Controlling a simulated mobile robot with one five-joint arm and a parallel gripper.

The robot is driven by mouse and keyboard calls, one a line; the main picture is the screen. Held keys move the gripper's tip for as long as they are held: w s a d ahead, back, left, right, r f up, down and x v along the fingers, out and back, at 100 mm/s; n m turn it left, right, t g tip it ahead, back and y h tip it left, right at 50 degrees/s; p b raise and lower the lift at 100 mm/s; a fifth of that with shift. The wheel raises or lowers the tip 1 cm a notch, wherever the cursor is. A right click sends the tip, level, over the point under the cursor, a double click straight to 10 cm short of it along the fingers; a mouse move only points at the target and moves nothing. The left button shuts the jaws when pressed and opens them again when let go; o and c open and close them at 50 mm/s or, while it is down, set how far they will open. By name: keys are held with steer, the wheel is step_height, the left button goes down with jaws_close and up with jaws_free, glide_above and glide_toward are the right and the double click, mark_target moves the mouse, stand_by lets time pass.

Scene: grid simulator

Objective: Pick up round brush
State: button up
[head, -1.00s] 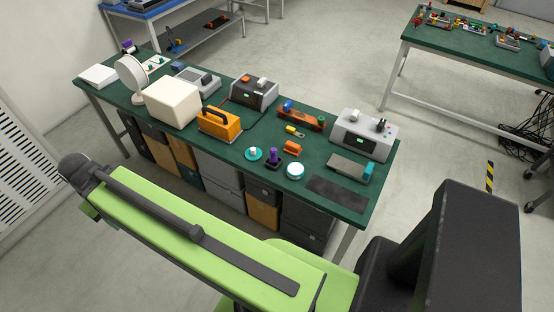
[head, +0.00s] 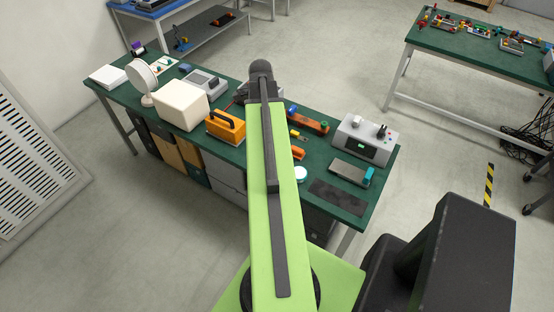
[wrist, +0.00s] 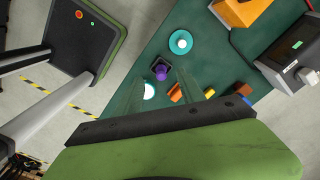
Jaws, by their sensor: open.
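Two round pieces could be the round brush, and I cannot tell for sure which is it. One is a teal disc with a pale centre (wrist: 180,42) in the wrist view, hidden behind my arm in the head view. The other is a white disc with a teal edge (wrist: 149,91), which also shows beside my arm in the head view (head: 301,174). Both lie on the green table (wrist: 130,65).
A purple knob on a dark base (wrist: 160,73) stands between the discs. Orange blocks (wrist: 174,93) lie close by. An orange case (head: 225,125), a white box (head: 181,105) and a grey device (head: 366,140) stand on the table. A dark mat (head: 338,196) lies at the near right corner.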

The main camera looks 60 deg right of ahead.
steer(key=s+d+m, duration=0.3)
steer(key=s+d, duration=0.1)
steer(key=s, duration=0.1)
steer(key=f+b, duration=1.1)
steer(key=b, duration=0.1)
steer(key=shift+w+a+f, duration=0.2)
steer(key=shift+w+f, duration=0.05)
steer(key=shift+f, duration=0.15)
steer(key=f+b, duration=0.5)
steer(key=shift+w+f+b, duration=0.15)
steer(key=shift+w+b, duration=0.05)
steer(key=shift+b, duration=0.1)
steer(key=shift+r, duration=0.2)
steer(key=shift+c, duration=0.3)
jaws_close()
